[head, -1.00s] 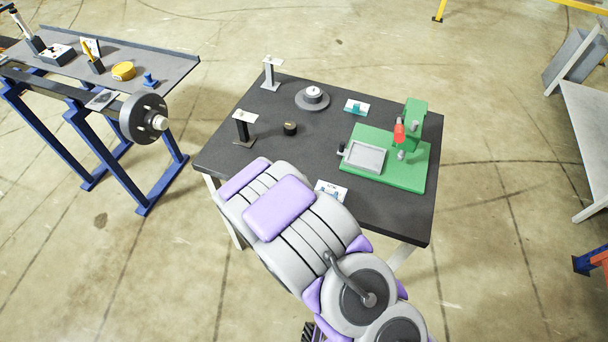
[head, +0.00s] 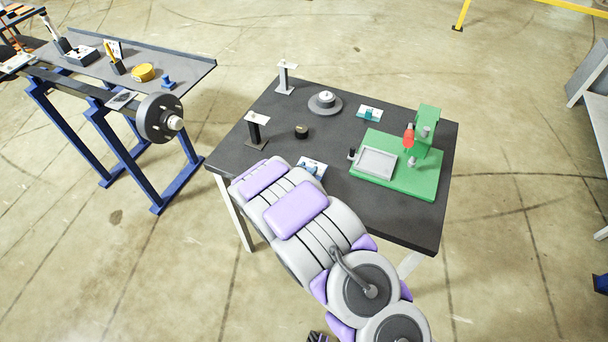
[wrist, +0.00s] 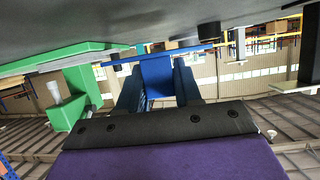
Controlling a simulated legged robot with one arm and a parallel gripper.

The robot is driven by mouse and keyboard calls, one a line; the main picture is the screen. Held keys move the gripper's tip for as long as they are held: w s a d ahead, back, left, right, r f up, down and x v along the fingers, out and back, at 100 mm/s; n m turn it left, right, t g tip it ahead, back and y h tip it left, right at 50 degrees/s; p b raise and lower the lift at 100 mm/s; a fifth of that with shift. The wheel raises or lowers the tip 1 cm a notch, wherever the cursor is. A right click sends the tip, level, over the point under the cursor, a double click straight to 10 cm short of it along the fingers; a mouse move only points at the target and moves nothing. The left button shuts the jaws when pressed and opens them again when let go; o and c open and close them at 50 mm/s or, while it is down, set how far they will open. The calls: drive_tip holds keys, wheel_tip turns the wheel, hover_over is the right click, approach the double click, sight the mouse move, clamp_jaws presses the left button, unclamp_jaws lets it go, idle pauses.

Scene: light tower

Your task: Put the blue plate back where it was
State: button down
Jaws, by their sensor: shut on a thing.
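In the wrist view the blue plate (wrist: 157,76) sits between the two dark fingers of my gripper (wrist: 157,90), which is shut on it. Its thin flat top shows edge-on, close to the grey tabletop surface; I cannot tell whether they touch. In the head view my arm hides the gripper. A white piece with blue parts (head: 311,167) shows just past my arm over the table; I cannot tell whether it is part of what I hold.
The dark table (head: 398,222) carries a green press fixture (head: 423,180), two posts (head: 285,80) (head: 257,128), a round grey part (head: 326,104), a small black cylinder (head: 301,131) and a white-and-teal block (head: 369,114). A blue-legged bench (head: 190,75) stands at left.

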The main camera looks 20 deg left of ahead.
drive_tip(key=shift+w+a+f, duration=0.15)
drive_tip(key=shift+w+a, duration=0.1)
drive_tip(key=shift+a, duration=0.5)
drive_tip(key=f, duration=0.1)
drive_tip(key=a+f, duration=0.1)
drive_tip(key=f+b, duration=0.1)
drive_tip(key=shift+w+a+f, duration=0.1)
drive_tip(key=shift+a+f, duration=0.1)
drive_tip(key=shift+a, duration=0.1)
drive_tip(key=shift+d+f, duration=0.15)
drive_tip(key=shift+f, duration=0.2)
drive_tip(key=shift+d+r, duration=0.25)
drive_tip(key=shift+d, duration=0.4)
drive_tip(key=c, duration=1.1)
unclamp_jaws()
drive_tip(key=shift+a+f, duration=0.1)
drive_tip(key=shift+c, duration=0.2)
drive_tip(key=o, duration=0.4)
drive_tip(key=shift+a+f, duration=0.15)
drive_tip(key=shift+a, duration=0.35)
drive_tip(key=shift+c, duration=0.2)
drive_tip(key=shift+d, duration=0.4)
drive_tip(key=shift+a, duration=0.1)
